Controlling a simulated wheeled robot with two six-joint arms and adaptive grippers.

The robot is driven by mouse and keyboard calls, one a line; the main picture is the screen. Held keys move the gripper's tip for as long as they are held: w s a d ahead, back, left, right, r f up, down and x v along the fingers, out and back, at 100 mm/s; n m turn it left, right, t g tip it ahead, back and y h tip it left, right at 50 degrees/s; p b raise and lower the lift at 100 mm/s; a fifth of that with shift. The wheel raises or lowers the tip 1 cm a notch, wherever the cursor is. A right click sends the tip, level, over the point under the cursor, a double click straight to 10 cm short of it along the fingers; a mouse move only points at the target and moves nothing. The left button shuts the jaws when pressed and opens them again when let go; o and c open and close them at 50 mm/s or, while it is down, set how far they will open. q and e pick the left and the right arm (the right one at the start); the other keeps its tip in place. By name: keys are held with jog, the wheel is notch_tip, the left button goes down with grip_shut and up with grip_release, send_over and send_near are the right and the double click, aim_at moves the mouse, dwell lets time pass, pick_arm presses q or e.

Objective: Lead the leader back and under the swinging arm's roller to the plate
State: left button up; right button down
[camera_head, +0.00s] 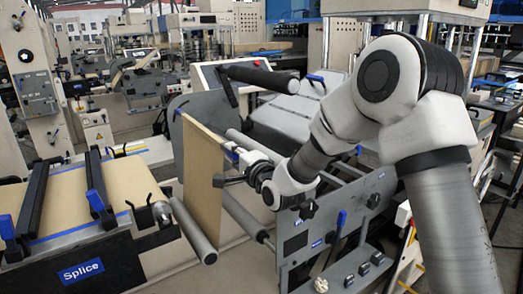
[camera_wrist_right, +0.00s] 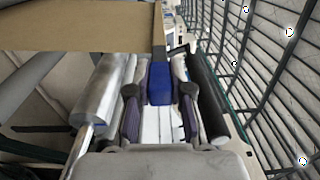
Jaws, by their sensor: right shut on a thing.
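The leader, a tan kraft sheet (camera_head: 203,178), hangs upright left of my right gripper (camera_head: 228,167). In the right wrist view, the leader (camera_wrist_right: 75,27) spans the top left, with a dark bar along its edge. There my right gripper (camera_wrist_right: 160,100) is shut on the bar's blue tab (camera_wrist_right: 160,84). A grey roller (camera_head: 193,230) lies below and left of the sheet; a black roller (camera_head: 262,77) is above and behind. I cannot tell which belongs to the swinging arm. The splice plate (camera_head: 75,200), tan with blue tape lines, is at left. My left gripper is not in view.
Two black bars (camera_head: 97,185) with blue handles cross the splice plate. A grey side frame (camera_head: 335,220) with knobs and blue levers stands below my right arm. Another pale roller (camera_head: 245,215) runs behind the sheet. Other machines fill the background.

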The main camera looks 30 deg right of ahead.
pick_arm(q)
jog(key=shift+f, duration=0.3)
pick_arm(e)
jog(key=shift+a+f, duration=0.1)
jog(key=shift+a, duration=0.2)
jog(key=shift+s, duration=0.1)
jog(key=r+p, duration=0.2)
jog(key=r, duration=0.1)
jog(key=shift+w+a, duration=0.1)
jog(key=shift+w, duration=0.3)
jog(key=shift+w+a+r+p, duration=0.1)
jog(key=shift+w+r+p, duration=0.15)
jog(key=shift+p, duration=0.1)
jog(key=shift+d, duration=0.2)
jog(key=shift+s+d+r+p, duration=0.2)
jog(key=shift+s+r+p, duration=0.1)
jog(key=shift+r, duration=0.25)
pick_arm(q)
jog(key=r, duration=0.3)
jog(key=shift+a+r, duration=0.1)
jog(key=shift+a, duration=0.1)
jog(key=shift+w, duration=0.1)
pick_arm(e)
jog(key=shift+d, duration=0.1)
